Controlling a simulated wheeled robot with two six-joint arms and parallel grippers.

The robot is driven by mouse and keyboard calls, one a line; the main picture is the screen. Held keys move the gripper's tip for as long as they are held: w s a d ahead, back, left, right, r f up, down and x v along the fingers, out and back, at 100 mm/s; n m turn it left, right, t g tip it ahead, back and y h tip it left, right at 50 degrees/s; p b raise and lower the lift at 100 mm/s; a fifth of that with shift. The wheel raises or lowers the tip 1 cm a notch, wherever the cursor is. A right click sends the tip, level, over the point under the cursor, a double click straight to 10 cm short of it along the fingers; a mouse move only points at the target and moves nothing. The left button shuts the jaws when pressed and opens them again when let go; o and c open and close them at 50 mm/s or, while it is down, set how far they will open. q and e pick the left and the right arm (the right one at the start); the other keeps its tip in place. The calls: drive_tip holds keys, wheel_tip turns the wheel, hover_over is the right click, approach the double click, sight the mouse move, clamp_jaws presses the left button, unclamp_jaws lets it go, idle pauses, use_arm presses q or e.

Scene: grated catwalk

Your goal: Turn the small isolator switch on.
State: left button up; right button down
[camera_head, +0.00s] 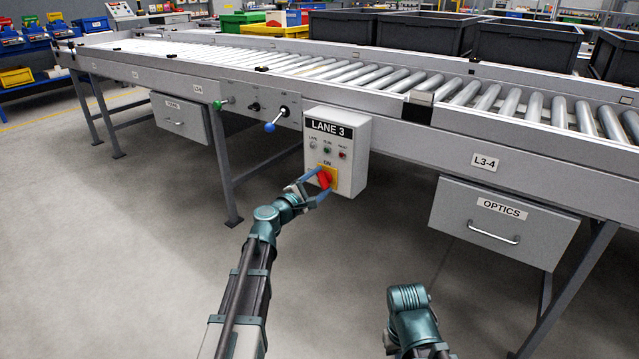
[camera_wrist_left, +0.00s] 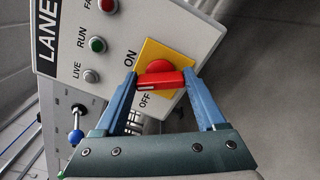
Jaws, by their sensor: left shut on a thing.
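The isolator switch is a red handle (camera_head: 324,180) on a yellow plate (camera_wrist_left: 160,50), low on the grey LANE 3 box (camera_head: 351,153). My left gripper (camera_head: 315,187) is at the handle, its two blue fingers shut on the ends of it. In the left wrist view the red handle (camera_wrist_left: 161,82) lies across between the fingertips. The white-marked end of the handle points between the ON and OFF labels, and looks nearer OFF. Of my right arm only a teal link shows at the bottom of the head view; its gripper is out of view.
The box hangs on the front of a roller conveyor (camera_head: 350,75). To its left are a blue-knobbed lever (camera_head: 275,122) and a green knob (camera_head: 219,104). An OPTICS drawer (camera_head: 503,222) hangs at the right. Black bins (camera_head: 526,45) stand behind. The floor in front is clear.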

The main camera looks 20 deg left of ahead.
use_arm(q)
drive_tip(key=m, duration=0.5)
drive_tip(key=shift+d+f+m, duration=0.1)
drive_tip(key=shift+m, duration=0.6)
drive_tip(key=o, duration=1.3)
drive_tip(key=shift+s, duration=0.1)
drive_tip(key=v, duration=1.3)
drive_tip(key=shift+s, duration=0.35)
